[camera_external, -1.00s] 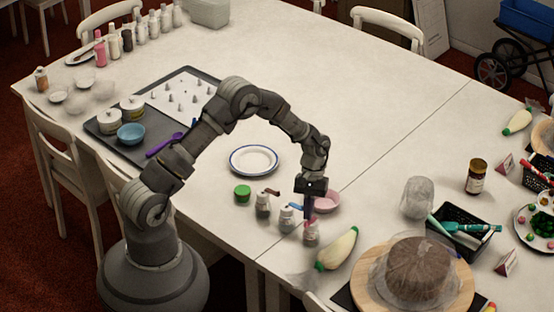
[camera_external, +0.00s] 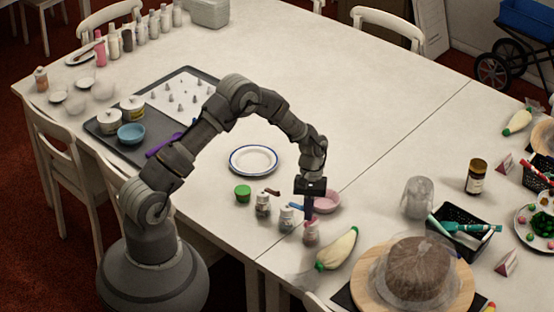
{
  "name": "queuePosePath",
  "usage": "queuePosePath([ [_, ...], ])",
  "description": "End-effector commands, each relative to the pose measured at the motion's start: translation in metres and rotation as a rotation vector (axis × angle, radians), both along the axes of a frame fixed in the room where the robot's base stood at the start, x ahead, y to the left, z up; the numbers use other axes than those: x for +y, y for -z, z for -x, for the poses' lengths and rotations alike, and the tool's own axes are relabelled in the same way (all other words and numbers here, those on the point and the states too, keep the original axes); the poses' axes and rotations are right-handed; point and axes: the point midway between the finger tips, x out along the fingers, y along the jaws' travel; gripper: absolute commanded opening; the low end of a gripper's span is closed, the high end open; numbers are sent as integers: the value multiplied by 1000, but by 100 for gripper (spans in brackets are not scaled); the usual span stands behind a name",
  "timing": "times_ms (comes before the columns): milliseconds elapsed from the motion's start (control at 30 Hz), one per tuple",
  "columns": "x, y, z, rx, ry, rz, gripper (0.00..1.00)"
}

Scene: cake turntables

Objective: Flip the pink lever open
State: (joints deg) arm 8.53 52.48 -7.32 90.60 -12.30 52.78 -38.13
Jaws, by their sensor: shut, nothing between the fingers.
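Three small bottles stand in a row near the table's front edge. The left one has a brown lever (camera_external: 272,192), the middle one a blue lever (camera_external: 297,206). My gripper (camera_external: 309,216) is shut, points straight down and is empty. Its tips are at or just above the right bottle's top; I cannot tell whether they touch.
A piping bag (camera_external: 337,248) lies to the right of the bottles. A green jar (camera_external: 243,193) is to the left, a plate (camera_external: 254,160) behind. The table centre is clear.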

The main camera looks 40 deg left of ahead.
Motion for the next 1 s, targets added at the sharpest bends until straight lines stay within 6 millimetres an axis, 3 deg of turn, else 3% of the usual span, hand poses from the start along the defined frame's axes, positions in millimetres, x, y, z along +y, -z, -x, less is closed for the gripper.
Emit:
queuePosePath([
  [467,-3,-1,2,1,-135,0,0],
  [1000,-14,-2,4,0,-604,-1,0],
])
